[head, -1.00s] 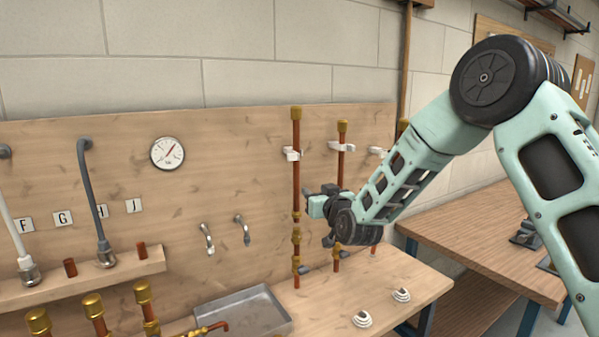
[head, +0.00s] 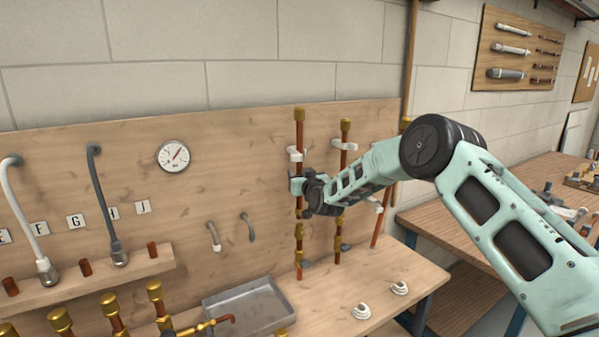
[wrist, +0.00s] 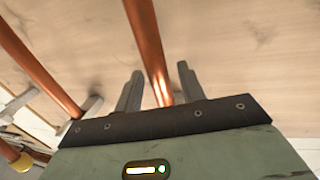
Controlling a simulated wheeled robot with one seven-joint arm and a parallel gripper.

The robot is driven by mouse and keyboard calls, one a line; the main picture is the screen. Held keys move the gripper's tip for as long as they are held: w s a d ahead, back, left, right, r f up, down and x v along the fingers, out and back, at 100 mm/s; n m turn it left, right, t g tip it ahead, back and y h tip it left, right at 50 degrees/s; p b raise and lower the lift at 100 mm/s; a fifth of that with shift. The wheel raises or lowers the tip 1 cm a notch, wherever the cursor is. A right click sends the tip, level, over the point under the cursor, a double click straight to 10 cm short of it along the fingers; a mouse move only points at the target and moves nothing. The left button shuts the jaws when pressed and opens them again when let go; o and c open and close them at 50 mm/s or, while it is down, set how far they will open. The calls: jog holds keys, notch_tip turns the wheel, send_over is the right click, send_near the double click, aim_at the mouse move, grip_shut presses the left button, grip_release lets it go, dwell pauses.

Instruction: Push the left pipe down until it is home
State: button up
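The left pipe (head: 299,131) is an upright copper tube with a brass cap on top, in front of the wooden backboard. A white clip (head: 295,155) sits on its upper part, and brass fittings (head: 299,231) sit on its lower part above the bench. My gripper (head: 297,186) is at the pipe's middle, below the clip, and hides a short stretch of it. In the wrist view the pipe (wrist: 149,45) runs between the two spread fingers (wrist: 158,88), with a narrow gap showing on each side. Whether the pipe is fully seated cannot be told.
A second copper pipe (head: 343,155) stands just to the right, behind my wrist, with a third leaning pipe (head: 377,226) beyond it. A metal tray (head: 246,305) and two white fittings (head: 362,311) are on the bench.

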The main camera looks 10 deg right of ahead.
jog(key=shift+w, duration=0.2)
grip_shut()
notch_tip(320, 180, down, 6)
jog(key=b, duration=0.8)
jog(key=shift+r, duration=0.2)
grip_release()
jog(key=shift+s, duration=0.1)
jog(key=s+d+b, duration=0.2)
jog(key=s+b, duration=0.3)
jog(key=s, duration=1.2)
jog(key=shift+b, duration=0.4)
